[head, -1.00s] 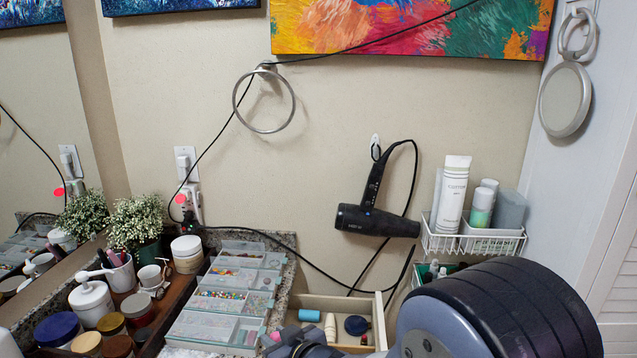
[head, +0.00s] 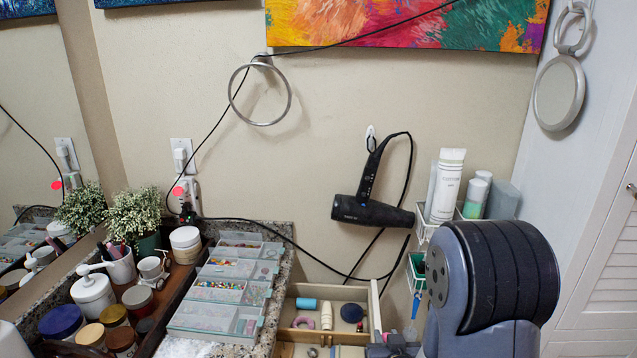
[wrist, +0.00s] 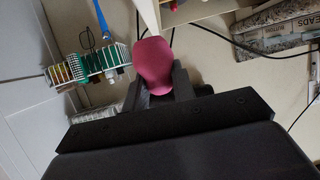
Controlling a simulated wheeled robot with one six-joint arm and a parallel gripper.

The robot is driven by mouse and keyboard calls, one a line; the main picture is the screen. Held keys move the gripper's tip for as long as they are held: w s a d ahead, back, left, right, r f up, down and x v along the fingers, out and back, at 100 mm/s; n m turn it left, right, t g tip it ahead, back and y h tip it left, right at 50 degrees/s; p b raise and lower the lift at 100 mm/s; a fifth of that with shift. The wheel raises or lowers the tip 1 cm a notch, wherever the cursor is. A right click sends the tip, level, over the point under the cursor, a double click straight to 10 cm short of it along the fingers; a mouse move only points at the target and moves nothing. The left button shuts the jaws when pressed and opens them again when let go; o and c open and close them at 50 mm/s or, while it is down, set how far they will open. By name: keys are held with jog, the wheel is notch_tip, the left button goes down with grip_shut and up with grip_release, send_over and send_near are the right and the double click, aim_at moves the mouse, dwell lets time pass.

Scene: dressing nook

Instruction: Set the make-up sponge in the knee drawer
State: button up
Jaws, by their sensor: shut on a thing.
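The make-up sponge, a deep pink rounded piece (wrist: 153,66), is held between the dark jaws of my gripper (wrist: 158,88) in the wrist view. In the head view my gripper (head: 393,346) is low, beside the right side of the open pale wooden drawer (head: 374,302); the sponge cannot be made out there. The drawer holds a teal roll (head: 307,303), a cream bottle (head: 326,316), a pink ring-shaped item (head: 303,322) and a dark blue round item (head: 352,312). Its front part runs out of the picture.
A counter at the left carries a clear bead organizer (head: 225,290), jars and a plant (head: 135,215). A black hair dryer (head: 372,205) hangs on the wall above the drawer. A white wire basket (head: 424,232) with bottles and a green-lined rack (head: 416,271) are behind my arm.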

jog(key=r+p, duration=0.2)
jog(key=p, duration=0.1)
jog(key=w+r+p, duration=0.1)
jog(key=r+p, duration=0.4)
jog(key=p, duration=0.2)
jog(key=shift+w+r, duration=0.25)
jog(key=shift+w, duration=0.1)
jog(key=shift+s+f, duration=1.1)
jog(key=shift+f, duration=0.3)
jog(key=shift+s+f, duration=1.1)
jog(key=shift+f, duration=0.3)
